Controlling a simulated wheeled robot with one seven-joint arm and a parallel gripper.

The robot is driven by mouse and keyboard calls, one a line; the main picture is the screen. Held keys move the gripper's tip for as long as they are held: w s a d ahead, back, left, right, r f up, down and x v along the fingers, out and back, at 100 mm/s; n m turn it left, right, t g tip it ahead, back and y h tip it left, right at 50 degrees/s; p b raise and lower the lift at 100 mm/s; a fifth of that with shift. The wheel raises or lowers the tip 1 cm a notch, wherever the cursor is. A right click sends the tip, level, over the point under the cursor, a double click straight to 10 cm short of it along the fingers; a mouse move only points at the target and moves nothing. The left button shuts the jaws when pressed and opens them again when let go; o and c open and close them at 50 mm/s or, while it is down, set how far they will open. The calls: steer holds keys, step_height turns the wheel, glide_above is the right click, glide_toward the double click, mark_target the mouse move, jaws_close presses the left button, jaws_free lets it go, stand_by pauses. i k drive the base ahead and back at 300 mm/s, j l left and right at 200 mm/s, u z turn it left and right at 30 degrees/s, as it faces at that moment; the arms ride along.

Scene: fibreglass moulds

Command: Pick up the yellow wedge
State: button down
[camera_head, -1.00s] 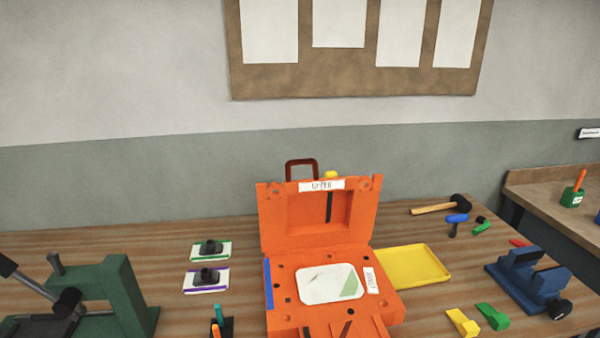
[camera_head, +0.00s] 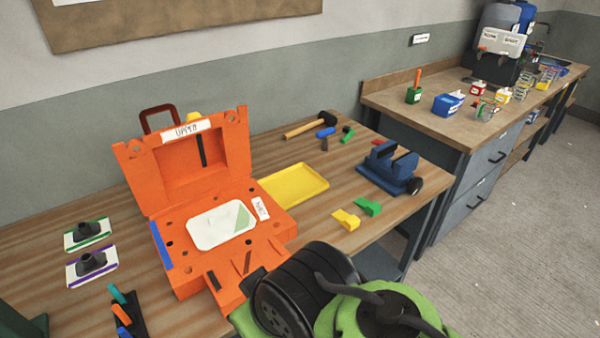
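The yellow wedge (camera_head: 346,220) lies on the wooden table in front of the blue vise, near the table's right edge. A green wedge (camera_head: 368,207) lies close beside it, slightly farther back and to the right. The yellow wedge is in plain view with nothing on it. My gripper is not in view, so its state does not show.
A yellow tray (camera_head: 294,184) lies behind the wedges, beside the open orange mould (camera_head: 180,259). A blue vise (camera_head: 390,168) stands to the right. A large green and black object (camera_head: 350,305) fills the bottom, overlapping the table's front.

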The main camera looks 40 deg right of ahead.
mark_target(350, 222)
steer(key=z, duration=1.75)
steer(key=i+l+u, duration=0.1)
steer(key=l+u, duration=0.45)
steer(key=u, duration=0.25)
steer(key=l+u, duration=0.65)
steer(key=u, duration=0.15)
